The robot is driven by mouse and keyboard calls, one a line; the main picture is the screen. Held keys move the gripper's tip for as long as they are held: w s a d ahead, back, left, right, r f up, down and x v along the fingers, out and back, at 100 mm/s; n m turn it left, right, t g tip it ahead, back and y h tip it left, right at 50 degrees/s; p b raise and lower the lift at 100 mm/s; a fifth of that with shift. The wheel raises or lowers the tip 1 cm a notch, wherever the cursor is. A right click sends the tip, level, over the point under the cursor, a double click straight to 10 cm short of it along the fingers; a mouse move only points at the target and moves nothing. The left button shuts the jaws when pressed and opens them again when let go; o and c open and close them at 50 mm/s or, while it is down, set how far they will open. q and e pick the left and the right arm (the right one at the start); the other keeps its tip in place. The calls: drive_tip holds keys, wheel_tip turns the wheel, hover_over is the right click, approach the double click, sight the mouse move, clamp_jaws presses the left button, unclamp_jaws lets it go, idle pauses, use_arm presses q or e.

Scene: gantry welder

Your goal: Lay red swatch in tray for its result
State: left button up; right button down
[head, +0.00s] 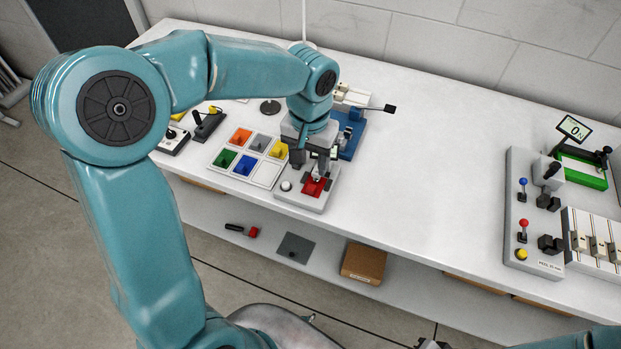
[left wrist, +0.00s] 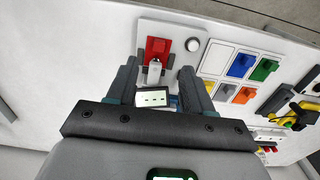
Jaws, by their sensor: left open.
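The red swatch (head: 316,187) lies on the grey base of a small tester (head: 296,198) with a white round button. My left gripper (head: 318,172) is over the tester, open, with its fingers pointing down at the swatch. In the left wrist view the red swatch (left wrist: 158,48) shows just beyond the two spread fingers (left wrist: 158,75). A small display (left wrist: 153,98) there shows dashes. The white tray (head: 266,174) beside the tester holds orange, grey, yellow, green and blue swatches in its cells. Its front right cell is empty.
A blue device (head: 352,134) stands behind the tester. Black-handled levers (head: 208,122) are left of the tray. A switch panel (head: 522,212) and a green unit (head: 582,172) stand at the right. The middle of the bench is clear. A cardboard box (head: 363,263) is on the lower shelf.

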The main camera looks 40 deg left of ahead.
sight(310, 189)
use_arm(q)
wheel_tip(310, 189, down, 8)
drive_tip(key=shift+f, duration=0.2)
drive_tip(key=shift+s+f, duration=0.1)
drive_tip(key=shift+f, duration=0.6)
drive_tip(key=shift+c, duration=0.9)
clamp_jaws()
drive_tip(key=shift+s+d, duration=0.1)
drive_tip(key=shift+s, duration=0.25)
drive_tip(key=s+b, duration=0.1)
drive_tip(key=s, duration=0.2)
drive_tip(key=s+d+b, duration=0.1)
drive_tip(key=s, duration=0.1)
drive_tip(key=shift+s+d+r, duration=0.2)
drive_tip(key=shift+s, duration=0.2)
drive_tip(key=shift+r, duration=0.1)
